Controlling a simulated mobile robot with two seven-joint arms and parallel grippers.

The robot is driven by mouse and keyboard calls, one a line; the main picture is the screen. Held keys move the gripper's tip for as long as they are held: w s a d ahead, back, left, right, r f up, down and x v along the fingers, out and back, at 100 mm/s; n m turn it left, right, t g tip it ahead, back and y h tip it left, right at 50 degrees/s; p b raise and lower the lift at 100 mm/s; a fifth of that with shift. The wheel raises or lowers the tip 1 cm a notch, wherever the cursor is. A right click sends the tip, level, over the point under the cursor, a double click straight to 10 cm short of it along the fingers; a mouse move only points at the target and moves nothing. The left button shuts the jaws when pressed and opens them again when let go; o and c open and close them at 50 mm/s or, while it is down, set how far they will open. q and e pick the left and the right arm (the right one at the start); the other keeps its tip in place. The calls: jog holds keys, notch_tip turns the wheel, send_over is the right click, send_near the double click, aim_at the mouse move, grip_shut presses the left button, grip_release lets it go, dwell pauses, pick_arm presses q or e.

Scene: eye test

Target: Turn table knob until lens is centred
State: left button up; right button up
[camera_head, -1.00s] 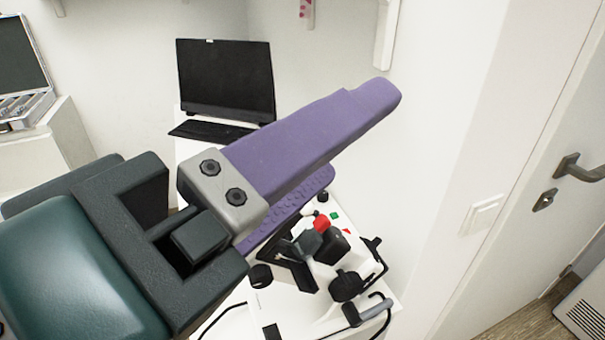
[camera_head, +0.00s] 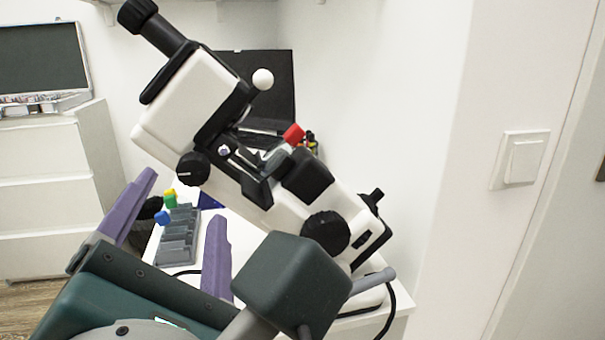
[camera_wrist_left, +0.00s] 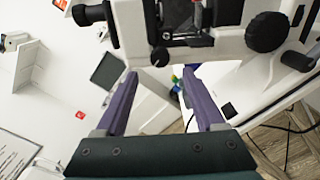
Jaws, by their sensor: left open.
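The white lens-measuring instrument (camera_head: 186,103) leans in the middle of the head view, with its black eyepiece at upper left. A small black side knob (camera_head: 193,168) and a large ribbed black knob (camera_head: 326,232) show on it; I cannot tell which is the table knob. The wrist view shows the small knob (camera_wrist_left: 160,57) and the large one (camera_wrist_left: 267,32). I cannot make out a lens in the holder. My left gripper (camera_head: 183,196) is open and empty, its purple fingers below the instrument, apart from the small knob. My right gripper is not in view.
A grey rack (camera_head: 178,240) with blue, green and yellow caps stands on the white table behind my fingers. A dark screen (camera_head: 272,85) is behind the instrument. A white drawer cabinet (camera_head: 45,200) with an open case is at left. A light switch (camera_head: 524,160) is on the wall.

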aim_at(192, 174)
pick_arm(q)
jog(key=x, duration=0.7)
jog(key=shift+w, duration=0.15)
